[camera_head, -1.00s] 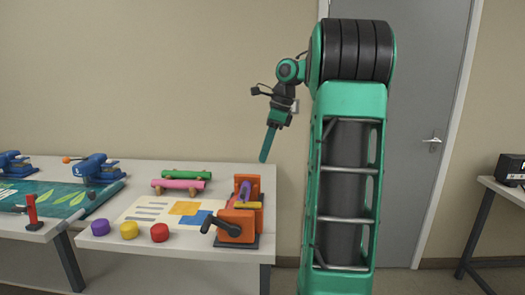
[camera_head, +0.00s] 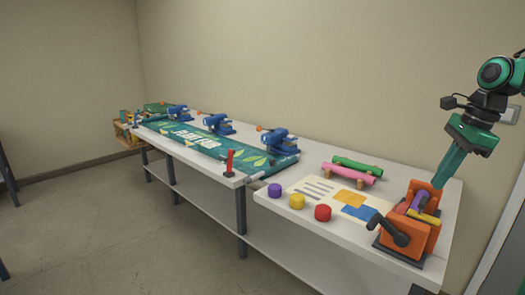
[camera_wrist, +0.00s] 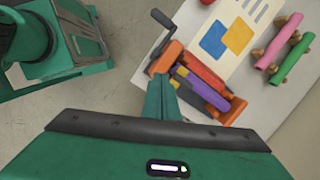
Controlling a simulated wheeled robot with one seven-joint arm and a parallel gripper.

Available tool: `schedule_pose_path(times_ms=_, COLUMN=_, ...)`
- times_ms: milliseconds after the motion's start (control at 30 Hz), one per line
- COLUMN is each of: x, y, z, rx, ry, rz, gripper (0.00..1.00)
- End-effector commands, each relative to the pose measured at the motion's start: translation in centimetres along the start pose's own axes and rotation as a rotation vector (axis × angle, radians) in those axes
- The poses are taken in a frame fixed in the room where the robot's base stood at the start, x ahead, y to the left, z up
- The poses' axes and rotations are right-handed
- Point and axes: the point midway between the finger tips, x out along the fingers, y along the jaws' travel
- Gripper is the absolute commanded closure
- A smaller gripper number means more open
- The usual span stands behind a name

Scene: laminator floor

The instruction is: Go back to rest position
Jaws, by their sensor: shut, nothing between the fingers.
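My gripper (camera_head: 441,178) is at the right edge of the head view, its green fingers together and pointing down and to the left. In that view the fingertips overlap the back of the orange hand-cranked machine (camera_head: 427,246). In the wrist view my gripper (camera_wrist: 160,82) also shows with its fingers closed and nothing between them. The orange machine (camera_wrist: 173,52) appears just beyond the fingertips, with purple and yellow rolls in it. I cannot tell the exact gap between fingertips and machine.
A long table with a teal banner (camera_head: 215,140) and blue clamps (camera_head: 280,141) stands left. The floor (camera_head: 110,225) at front left is clear.

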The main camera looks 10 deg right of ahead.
Motion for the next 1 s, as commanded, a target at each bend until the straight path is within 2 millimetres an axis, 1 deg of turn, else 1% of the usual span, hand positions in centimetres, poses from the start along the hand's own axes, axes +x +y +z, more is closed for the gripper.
schedule_pose_path(times_ms=33, x=0.6, y=1.2, z=0.8, rx=-0.066, ry=0.007, rz=0.005, gripper=1.00)
schedule_pose_path(times_ms=100, x=1.5, y=2.7, z=1.5, rx=-0.168, ry=0.018, rz=0.012, gripper=1.00)
schedule_pose_path(times_ms=167, x=2.3, y=4.1, z=1.9, rx=-0.255, ry=0.028, rz=0.017, gripper=1.00)
schedule_pose_path(times_ms=367, x=5.0, y=9.4, z=2.4, rx=-0.550, ry=0.061, rz=0.048, gripper=1.00)
schedule_pose_path(times_ms=567, x=7.8, y=15.3, z=1.5, rx=-0.853, ry=0.087, rz=0.100, gripper=1.00)
schedule_pose_path(times_ms=700, x=9.8, y=19.7, z=0.4, rx=-1.066, ry=0.097, rz=0.149, gripper=1.00)
schedule_pose_path(times_ms=800, x=11.0, y=22.4, z=-0.6, rx=-1.196, ry=0.098, rz=0.185, gripper=1.00)
schedule_pose_path(times_ms=900, x=11.9, y=24.3, z=-1.4, rx=-1.292, ry=0.098, rz=0.213, gripper=1.00)
schedule_pose_path(times_ms=1000, x=12.4, y=25.4, z=-1.9, rx=-1.349, ry=0.097, rz=0.231, gripper=1.00)
